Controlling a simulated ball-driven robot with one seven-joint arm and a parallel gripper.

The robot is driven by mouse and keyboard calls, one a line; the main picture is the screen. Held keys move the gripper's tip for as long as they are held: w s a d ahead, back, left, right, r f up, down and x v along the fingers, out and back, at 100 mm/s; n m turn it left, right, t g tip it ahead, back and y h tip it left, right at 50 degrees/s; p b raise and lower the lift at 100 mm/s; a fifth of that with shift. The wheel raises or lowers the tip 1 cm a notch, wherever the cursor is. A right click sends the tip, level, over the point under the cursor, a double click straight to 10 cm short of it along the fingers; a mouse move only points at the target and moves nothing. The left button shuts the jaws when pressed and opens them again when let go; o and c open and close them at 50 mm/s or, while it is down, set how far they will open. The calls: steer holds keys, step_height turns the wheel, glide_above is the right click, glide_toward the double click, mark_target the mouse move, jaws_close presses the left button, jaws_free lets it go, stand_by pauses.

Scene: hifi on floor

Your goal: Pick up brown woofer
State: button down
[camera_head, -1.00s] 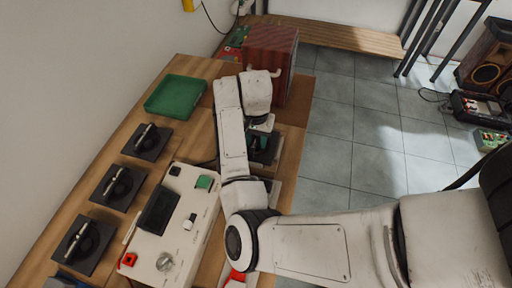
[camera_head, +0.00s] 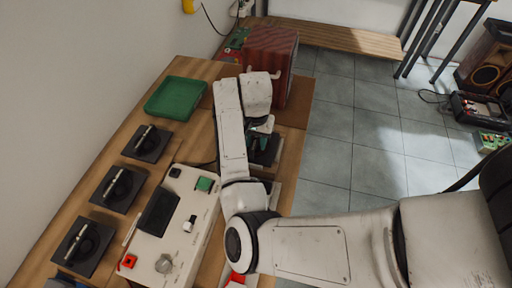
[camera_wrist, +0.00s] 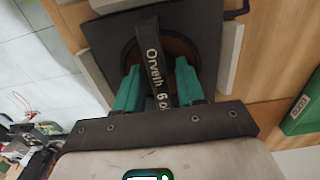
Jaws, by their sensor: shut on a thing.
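The brown woofer (camera_wrist: 103,42) is a dark square plate with a round brown cone and a dark bar lettered "Orveth" across it. My gripper (camera_wrist: 158,85) has its two teal fingers on either side of this bar, shut on it, in the wrist view. In the head view my gripper (camera_head: 262,138) is over the woofer (camera_head: 268,155), which my arm partly hides. I cannot tell whether the woofer is clear of the surface under it.
Several black units with bars, one of them here (camera_head: 115,188), line the table's left side. A white control box (camera_head: 172,228) stands in front. A green tray (camera_head: 175,97) and a red ribbed box (camera_head: 272,60) are at the back. Tiled floor lies to the right.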

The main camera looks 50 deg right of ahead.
steer(key=shift+r, duration=0.1)
steer(key=shift+w+r, duration=0.1)
steer(key=shift+r, duration=0.15)
step_height(320, 180, up, 2)
steer(key=shift+r, duration=0.15)
steer(key=s+d+r+p, duration=0.2)
steer(key=s+d+r, duration=0.6)
steer(key=s+r, duration=0.2)
steer(key=shift+s+r, duration=0.25)
steer(key=shift+s, duration=0.55)
